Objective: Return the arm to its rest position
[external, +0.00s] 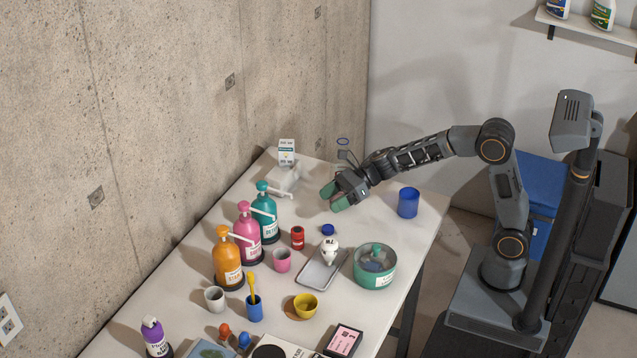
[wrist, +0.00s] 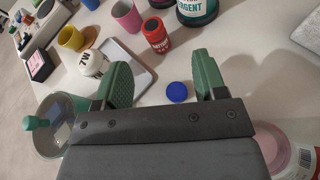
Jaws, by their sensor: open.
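My gripper (external: 336,196) has green fingertips and hangs over the far end of the white table (external: 370,240), with the arm stretched out to the left from my base. In the wrist view my gripper (wrist: 165,85) is open, with nothing held between the fingers. A small blue cap (wrist: 177,92) shows on the table between and beyond the fingers. The same blue cap (external: 328,229) lies below the gripper in the external view, apart from it.
A blue cup (external: 408,202) stands right of the gripper. Pump bottles in teal (external: 264,222), pink (external: 246,232) and orange (external: 226,262) line the wall side. A metal tray (external: 313,277), green tub (external: 374,277) and red jar (external: 297,238) stand nearer. The air above the table is clear.

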